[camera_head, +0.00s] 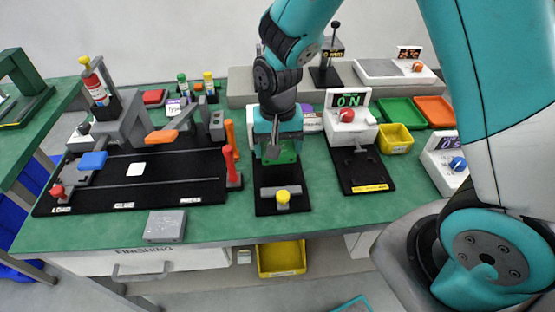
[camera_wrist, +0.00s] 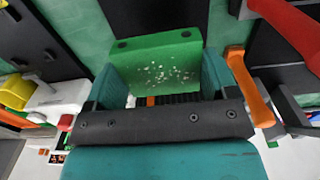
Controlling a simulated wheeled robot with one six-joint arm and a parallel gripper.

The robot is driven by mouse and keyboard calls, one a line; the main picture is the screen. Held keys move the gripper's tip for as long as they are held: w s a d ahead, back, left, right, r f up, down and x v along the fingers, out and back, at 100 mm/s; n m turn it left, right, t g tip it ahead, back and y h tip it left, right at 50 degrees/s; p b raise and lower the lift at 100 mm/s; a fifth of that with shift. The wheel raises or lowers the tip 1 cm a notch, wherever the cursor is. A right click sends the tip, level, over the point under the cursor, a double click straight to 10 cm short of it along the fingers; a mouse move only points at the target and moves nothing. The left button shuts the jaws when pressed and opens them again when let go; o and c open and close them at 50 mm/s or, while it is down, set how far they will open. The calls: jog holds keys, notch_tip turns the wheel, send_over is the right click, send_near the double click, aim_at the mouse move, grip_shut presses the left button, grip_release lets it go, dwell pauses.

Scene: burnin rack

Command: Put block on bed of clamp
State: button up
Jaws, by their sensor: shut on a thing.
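My gripper (camera_head: 278,152) is shut on a green block (camera_head: 284,158), above the back part of a black fixture board (camera_head: 266,208). In the wrist view, the block (camera_wrist: 158,58) sits between the teal fingers of my gripper (camera_wrist: 161,72); its face has white specks and two dark holes. The fixture, which looks like the clamp, has a grey bar (camera_head: 268,192) with a yellow knob (camera_head: 283,197) at its front. My gripper hides the rear of the fixture, so I cannot tell whether the block touches its bed.
Right is a tester (camera_head: 350,120) showing "ON". Yellow (camera_head: 395,138), green (camera_head: 400,112) and orange (camera_head: 436,111) bins stand further right.

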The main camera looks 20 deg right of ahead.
aim_at(278, 169)
jog(key=shift+f, duration=2.45)
jog(key=shift+f, duration=0.15)
jog(key=o, duration=0.8)
jog(key=shift+o, duration=0.2)
notch_tip(278, 169, up, 12)
jog(key=shift+f, duration=0.15)
jog(key=s+a+r+n+y, duration=0.2)
jog(key=s+r+n, duration=0.3)
jog(key=s, duration=0.4)
jog(key=s+a+r+n+y, duration=0.2)
jog(key=s+r+n, duration=0.3)
jog(key=s+r, duration=0.2)
jog(key=s, duration=0.2)
jog(key=shift+s+a+n, duration=0.3)
jog(key=shift+n, duration=0.1)
jog(key=shift+r, duration=0.1)
